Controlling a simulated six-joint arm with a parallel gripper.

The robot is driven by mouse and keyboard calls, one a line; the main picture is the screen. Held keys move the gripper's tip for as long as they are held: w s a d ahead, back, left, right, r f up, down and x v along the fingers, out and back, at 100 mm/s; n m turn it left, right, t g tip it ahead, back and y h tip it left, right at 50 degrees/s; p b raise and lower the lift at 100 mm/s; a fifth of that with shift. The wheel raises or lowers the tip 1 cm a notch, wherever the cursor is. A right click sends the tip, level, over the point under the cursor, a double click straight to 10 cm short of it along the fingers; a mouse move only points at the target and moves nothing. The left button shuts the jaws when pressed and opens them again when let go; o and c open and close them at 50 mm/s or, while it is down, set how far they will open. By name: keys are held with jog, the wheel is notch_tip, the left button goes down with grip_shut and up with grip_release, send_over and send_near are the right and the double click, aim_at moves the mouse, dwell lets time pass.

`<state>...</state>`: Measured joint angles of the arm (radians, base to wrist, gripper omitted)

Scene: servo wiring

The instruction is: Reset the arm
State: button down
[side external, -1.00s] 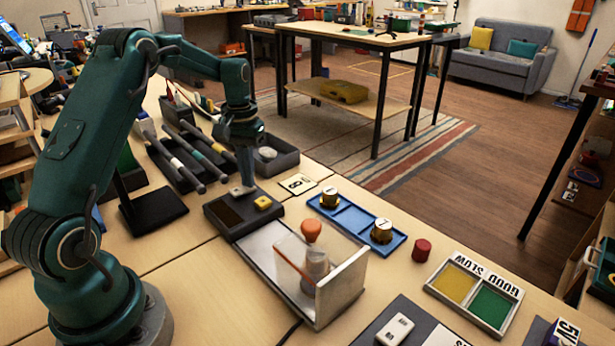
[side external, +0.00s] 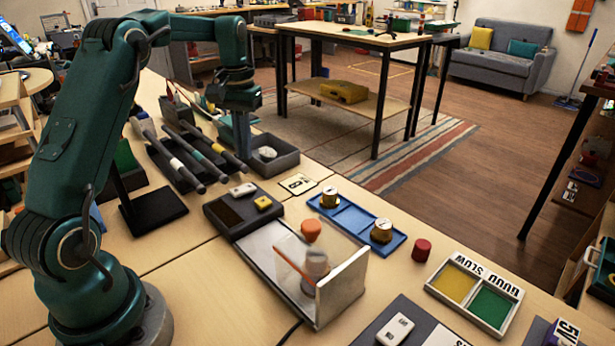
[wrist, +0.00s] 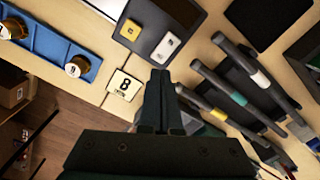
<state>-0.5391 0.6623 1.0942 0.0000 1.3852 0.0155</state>
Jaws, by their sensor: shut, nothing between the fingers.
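My gripper (side external: 241,148) points down above the grey bin (side external: 272,154) at the back of the bench in the side external view. In the wrist view my gripper (wrist: 160,76) shows its two fingers together with nothing between them. A dark pad (side external: 223,221) lies below and in front of it, with a white block (side external: 242,190) and a yellow block (side external: 263,203) on it. The yellow block (wrist: 131,29) and white block (wrist: 167,45) also show in the wrist view. A card marked 8 (side external: 297,184) lies flat beside the pad.
Several dark rods (side external: 186,163) lie in a rack left of the gripper. A blue tray (side external: 356,220) holds two gold cylinders. A clear-walled box (side external: 342,290) with an orange-topped item stands in front. A red cylinder (side external: 421,250) and a yellow-green tray (side external: 473,291) are at right.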

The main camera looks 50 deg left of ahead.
jog(key=s+d+r+m+t, duration=0.2)
jog(key=s+d+r, duration=0.1)
jog(key=d+r, duration=0.3)
jog(key=s+d+r+m+t, duration=0.2)
jog(key=s+d+r, duration=0.1)
jog(key=d+r, duration=0.3)
jog(key=s+d+f+m+t, duration=0.1)
jog(key=s+d+f+m, duration=0.1)
jog(key=s+d+f, duration=0.4)
jog(key=s+f, duration=0.1)
jog(key=s, duration=0.3)
jog(key=shift+s+d+f+t, duration=0.25)
jog(key=shift+d+f+t, duration=0.05)
